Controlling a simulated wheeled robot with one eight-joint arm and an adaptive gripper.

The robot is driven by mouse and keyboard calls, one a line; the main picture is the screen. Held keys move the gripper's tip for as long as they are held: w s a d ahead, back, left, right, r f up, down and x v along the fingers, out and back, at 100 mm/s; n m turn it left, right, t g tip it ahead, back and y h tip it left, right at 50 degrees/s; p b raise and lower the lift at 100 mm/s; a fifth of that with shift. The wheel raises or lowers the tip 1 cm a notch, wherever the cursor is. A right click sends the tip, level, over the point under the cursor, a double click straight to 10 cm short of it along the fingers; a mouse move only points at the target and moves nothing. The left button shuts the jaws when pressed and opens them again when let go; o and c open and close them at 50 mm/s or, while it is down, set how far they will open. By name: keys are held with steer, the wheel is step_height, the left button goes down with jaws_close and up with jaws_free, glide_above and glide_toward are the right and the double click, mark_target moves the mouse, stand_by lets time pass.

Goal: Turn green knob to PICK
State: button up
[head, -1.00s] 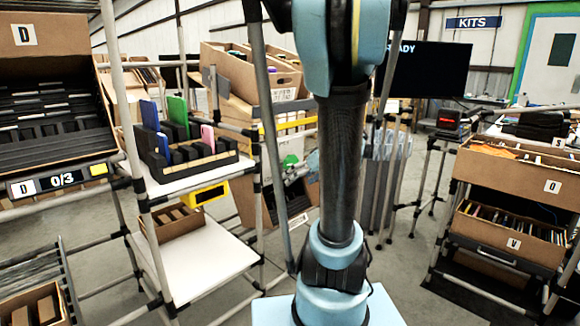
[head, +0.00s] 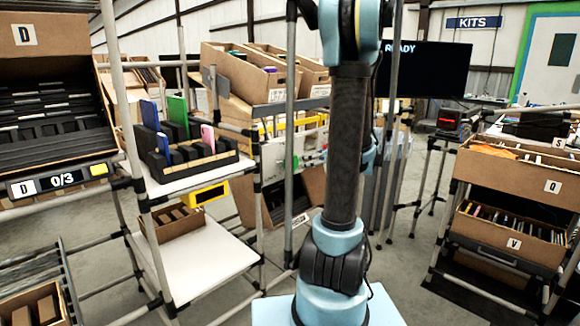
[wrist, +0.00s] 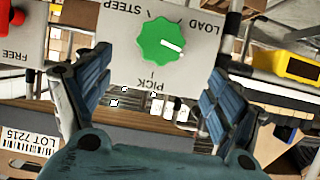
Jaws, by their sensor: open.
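The green knob (wrist: 158,42) sits on a white panel (wrist: 118,45) in the wrist view, which shows the panel upside down. Its white pointer mark points right and slightly down in the picture, between the words LOAD and PICK. PICK is printed below the knob, LOAD at upper right and STEEP at upper left. My gripper (wrist: 160,68) is open, with one finger on each side below the knob in the picture. The fingers look apart from the knob and nothing is between them. In the head view I cannot make out my gripper behind the arm.
A red control (wrist: 8,18) marked FREE is at the wrist view's left, and a yellow box (wrist: 299,66) at its right. In the head view, tilted cartons (head: 235,72) stand behind the rack posts, with a cart of cartons (head: 510,186) at right.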

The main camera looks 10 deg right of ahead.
mark_target(293, 163)
steer(key=x, duration=1.4)
steer(key=shift+f, duration=0.1)
steer(key=c, duration=1.1)
